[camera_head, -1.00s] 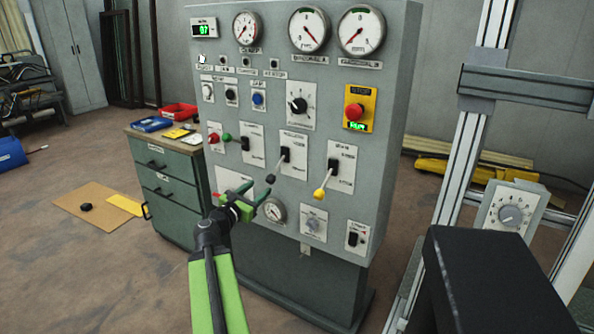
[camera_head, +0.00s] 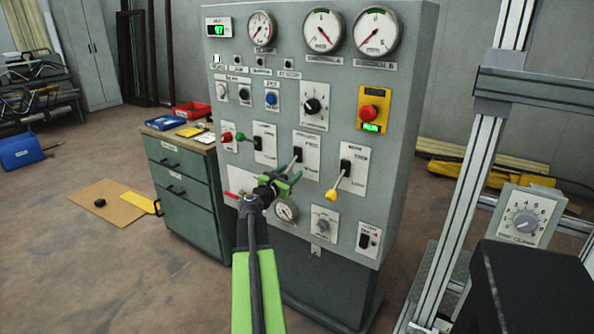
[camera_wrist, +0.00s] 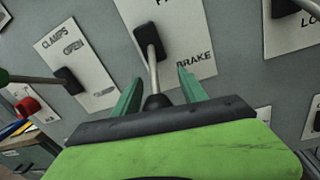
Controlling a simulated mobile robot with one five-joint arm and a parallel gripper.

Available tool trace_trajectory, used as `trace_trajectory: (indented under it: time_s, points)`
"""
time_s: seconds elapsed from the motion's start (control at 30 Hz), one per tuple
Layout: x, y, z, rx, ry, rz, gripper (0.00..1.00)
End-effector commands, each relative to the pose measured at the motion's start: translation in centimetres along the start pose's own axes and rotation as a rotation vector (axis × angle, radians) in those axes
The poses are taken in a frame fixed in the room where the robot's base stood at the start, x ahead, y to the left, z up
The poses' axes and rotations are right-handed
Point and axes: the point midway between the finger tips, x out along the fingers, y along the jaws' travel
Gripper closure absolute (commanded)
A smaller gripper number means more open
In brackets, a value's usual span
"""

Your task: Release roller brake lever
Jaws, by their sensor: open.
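The roller brake lever (camera_head: 297,158) is the middle of three levers on the grey control panel. It also shows in the wrist view (camera_wrist: 152,58), beside the label "BRAKE" (camera_wrist: 194,60). Its rod points down from a black pivot block to a dark knob (camera_wrist: 157,101). My gripper (camera_head: 284,178) is at this lever, with its green fingers apart. In the wrist view the open fingers (camera_wrist: 159,76) stand on either side of the rod and knob, with visible gaps. The knob is mostly hidden by my gripper in the head view.
The clamps lever (camera_head: 248,138) with a green knob is to the left. A lever with a yellow knob (camera_head: 331,195) is to the right. A red emergency button (camera_head: 370,113) sits above right. A frame post (camera_head: 466,200) and a green drawer cabinet (camera_head: 185,195) flank the panel.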

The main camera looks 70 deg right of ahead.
Motion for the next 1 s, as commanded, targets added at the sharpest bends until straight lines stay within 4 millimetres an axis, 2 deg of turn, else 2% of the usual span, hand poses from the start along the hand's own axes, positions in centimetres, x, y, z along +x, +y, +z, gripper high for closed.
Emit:
trace_trajectory:
  time_s: [0.33, 0.7, 1.0]
  points:
    - [1.0, -0.5, 0.1, 0.000, -0.001, -0.008, 0.51]
    - [1.2, -1.0, 0.1, 0.000, -0.002, -0.017, 1.00]
    - [1.3, -1.3, 0.2, 0.001, -0.003, -0.023, 1.00]
